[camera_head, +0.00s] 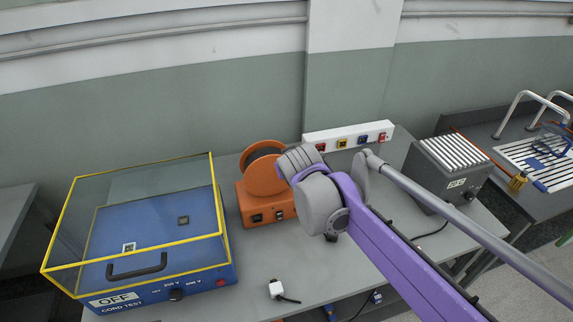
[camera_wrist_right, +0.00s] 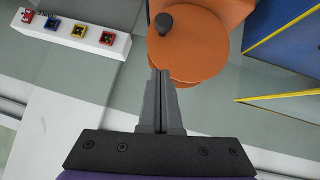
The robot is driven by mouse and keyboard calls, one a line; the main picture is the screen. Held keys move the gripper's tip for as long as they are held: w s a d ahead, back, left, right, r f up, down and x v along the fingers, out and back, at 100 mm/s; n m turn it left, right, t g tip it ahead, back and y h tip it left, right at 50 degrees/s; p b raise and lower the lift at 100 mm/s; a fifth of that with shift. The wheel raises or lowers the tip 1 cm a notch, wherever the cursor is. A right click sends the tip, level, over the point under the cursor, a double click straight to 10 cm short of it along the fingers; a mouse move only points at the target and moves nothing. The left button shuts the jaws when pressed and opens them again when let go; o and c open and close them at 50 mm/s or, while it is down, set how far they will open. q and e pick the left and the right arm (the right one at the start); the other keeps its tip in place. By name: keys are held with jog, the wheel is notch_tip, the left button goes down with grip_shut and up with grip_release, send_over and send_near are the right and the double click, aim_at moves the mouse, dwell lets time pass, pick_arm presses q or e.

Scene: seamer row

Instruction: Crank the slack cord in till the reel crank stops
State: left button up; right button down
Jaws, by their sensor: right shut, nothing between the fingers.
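The orange cord reel (camera_head: 264,177) stands on the bench on its orange base, right of the blue test box. In the right wrist view its round orange face (camera_wrist_right: 190,45) carries a dark crank knob (camera_wrist_right: 165,24) near the upper left. My right gripper (camera_wrist_right: 161,74) is shut and empty. Its fingertips overlap the disc's lower left edge in that view, a little below the knob and apart from it. In the head view my wrist hides the fingers and the knob. I cannot make out any slack cord on the reel. My left gripper is not in view.
A blue test box (camera_head: 160,286) with a clear, yellow-edged cover stands left of the reel. A white socket strip (camera_head: 350,136) lies behind. A grey ribbed unit (camera_head: 452,168) stands right. A white plug (camera_head: 276,288) with a short dark lead lies on clear bench in front.

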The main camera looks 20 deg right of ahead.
aim_at(269, 173)
jog(key=x, duration=0.3)
jog(key=s+f+x, duration=0.1)
jog(key=x, duration=0.5)
jog(key=shift+s+d+f, duration=0.1)
jog(key=shift+s+f, duration=0.1)
jog(key=shift+f, duration=0.55)
jog(key=shift+d+f+b, duration=0.25)
jog(key=shift+f+b, duration=0.2)
jog(key=shift+f, duration=0.2)
jog(key=shift+s+a+r, duration=0.1)
jog(key=shift+s, duration=0.15)
